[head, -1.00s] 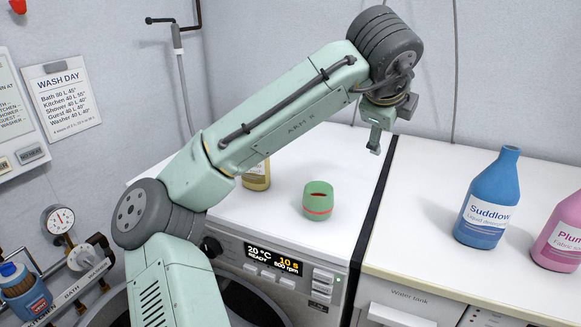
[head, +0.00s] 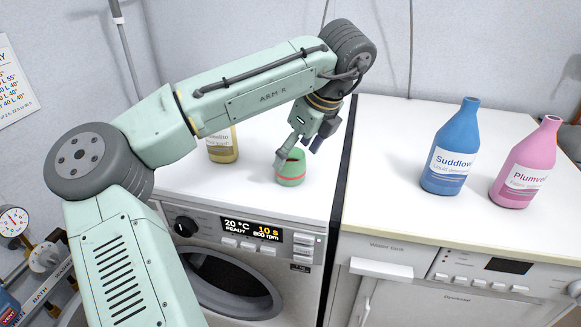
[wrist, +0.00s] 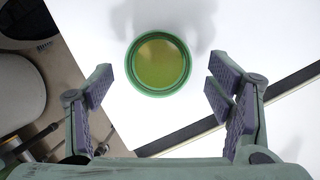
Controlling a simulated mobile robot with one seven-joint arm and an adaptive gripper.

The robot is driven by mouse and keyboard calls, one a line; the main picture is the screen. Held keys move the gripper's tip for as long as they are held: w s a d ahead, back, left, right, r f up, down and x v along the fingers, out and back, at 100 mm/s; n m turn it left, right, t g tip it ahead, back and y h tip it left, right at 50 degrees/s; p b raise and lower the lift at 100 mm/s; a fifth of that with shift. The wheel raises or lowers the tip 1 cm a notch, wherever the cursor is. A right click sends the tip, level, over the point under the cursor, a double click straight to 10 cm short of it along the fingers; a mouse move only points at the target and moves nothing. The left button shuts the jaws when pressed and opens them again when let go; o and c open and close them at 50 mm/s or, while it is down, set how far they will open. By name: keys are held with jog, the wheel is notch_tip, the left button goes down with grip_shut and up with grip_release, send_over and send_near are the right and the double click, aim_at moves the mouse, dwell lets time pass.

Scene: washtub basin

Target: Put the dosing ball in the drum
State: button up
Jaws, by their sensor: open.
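The dosing ball (head: 291,172) is a small green cup with a red stripe, standing on the white top of the washing machine. In the wrist view the dosing ball (wrist: 158,63) shows from above as a green ring with a yellowish inside. My gripper (head: 298,150) is open just above and beside it. In the wrist view my gripper (wrist: 160,92) has its fingers spread to either side of the ball, with nothing between them held. The drum's round dark front (head: 230,285) is low on the machine, partly hidden by my arm.
A yellowish bottle (head: 222,145) stands left of the ball, partly behind my arm. A blue bottle (head: 452,150) and a pink bottle (head: 527,165) stand on the right-hand worktop (head: 390,190), past a dark gap. The front of the machine top is clear.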

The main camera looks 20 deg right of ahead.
aim_at(291, 159)
jog(key=x, duration=0.3)
jog(key=shift+w+a+f, duration=0.1)
jog(key=c, duration=1.2)
